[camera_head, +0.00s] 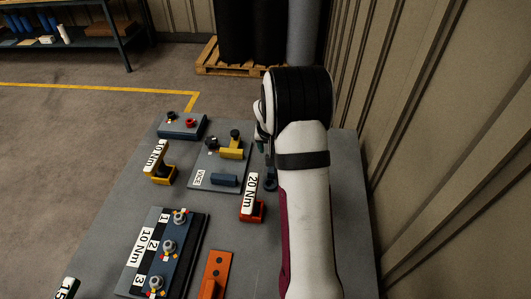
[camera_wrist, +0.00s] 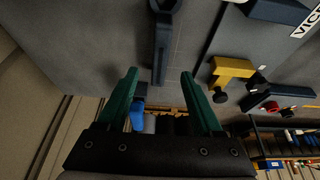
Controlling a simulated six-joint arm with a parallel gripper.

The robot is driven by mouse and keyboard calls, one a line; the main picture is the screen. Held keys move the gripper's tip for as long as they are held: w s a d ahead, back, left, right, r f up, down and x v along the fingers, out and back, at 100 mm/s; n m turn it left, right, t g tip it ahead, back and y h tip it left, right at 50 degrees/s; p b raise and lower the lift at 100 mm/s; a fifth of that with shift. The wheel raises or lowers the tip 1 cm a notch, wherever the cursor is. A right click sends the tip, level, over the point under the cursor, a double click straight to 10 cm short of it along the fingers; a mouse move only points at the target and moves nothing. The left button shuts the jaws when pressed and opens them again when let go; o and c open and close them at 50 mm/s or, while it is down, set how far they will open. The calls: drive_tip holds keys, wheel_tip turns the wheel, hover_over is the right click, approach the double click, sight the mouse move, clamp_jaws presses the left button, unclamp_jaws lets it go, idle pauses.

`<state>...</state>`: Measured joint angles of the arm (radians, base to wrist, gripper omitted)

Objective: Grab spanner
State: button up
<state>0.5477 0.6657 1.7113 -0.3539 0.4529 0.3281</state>
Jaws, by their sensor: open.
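A dark grey spanner (camera_wrist: 161,48) lies on the grey table in the wrist view, its ring end at the top edge and its handle pointing toward my gripper. In the head view only a dark end of what looks like the spanner (camera_head: 270,182) shows beside my arm; the rest is hidden. My gripper (camera_wrist: 159,72) has two green fingers, spread apart with nothing between them. The spanner's handle end appears between the fingertips in the wrist view; I cannot tell how far below them it is. In the head view my gripper is mostly hidden by my arm.
A vice board (camera_head: 204,180) with a yellow jaw (camera_head: 232,153) sits left of my arm. Holders labelled 10 Nm (camera_head: 160,177) and 20 Nm (camera_head: 256,212), a numbered bolt block (camera_head: 189,258), an orange bracket (camera_head: 216,270) and a button box (camera_head: 184,128) stand around. A wall (camera_head: 440,150) rises at right.

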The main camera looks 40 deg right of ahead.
drive_tip(key=x, duration=0.7)
drive_tip(key=shift+w+f, duration=0.1)
drive_tip(key=shift+f, duration=0.15)
clamp_jaws()
